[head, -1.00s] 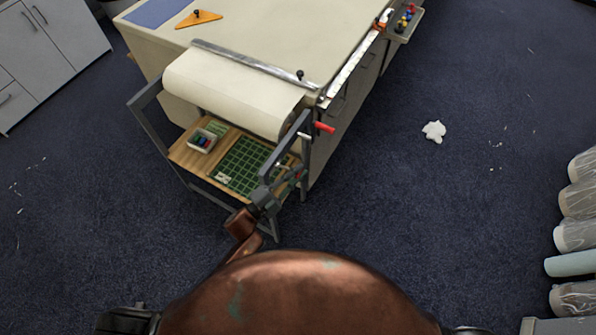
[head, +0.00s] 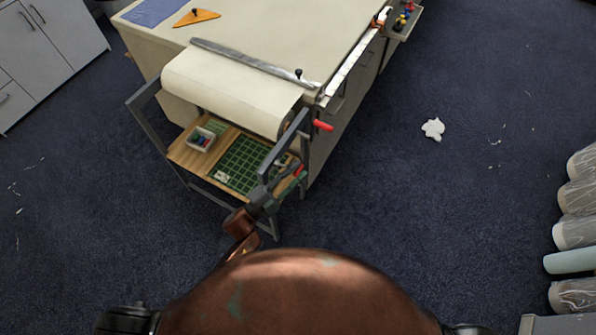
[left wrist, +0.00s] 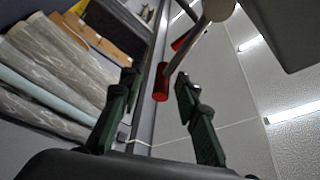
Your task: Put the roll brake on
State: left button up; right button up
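A cream roll (head: 232,98) hangs in the grey frame (head: 285,148) at the table's near end. A red handle (head: 322,125) sticks out to the right of the frame; a smaller red piece (head: 298,171) shows lower, beside my left gripper (head: 292,176). In the left wrist view, a pale rod with a red grip (left wrist: 161,82) hangs ahead, between the lines of my open green fingers (left wrist: 155,112) and apart from them. Another red piece (left wrist: 182,41) shows behind it. I cannot tell which red part is the brake. My right gripper is not in view.
A wooden shelf (head: 186,157) under the roll holds a green cutting mat (head: 240,165) and a white box (head: 200,139). A white scrap (head: 433,129) lies on the open floor.

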pick_arm(q)
jog(key=v, duration=1.1)
jog(key=shift+s, duration=0.15)
jog(key=shift+a+f, duration=0.15)
jog(key=shift+f, duration=0.05)
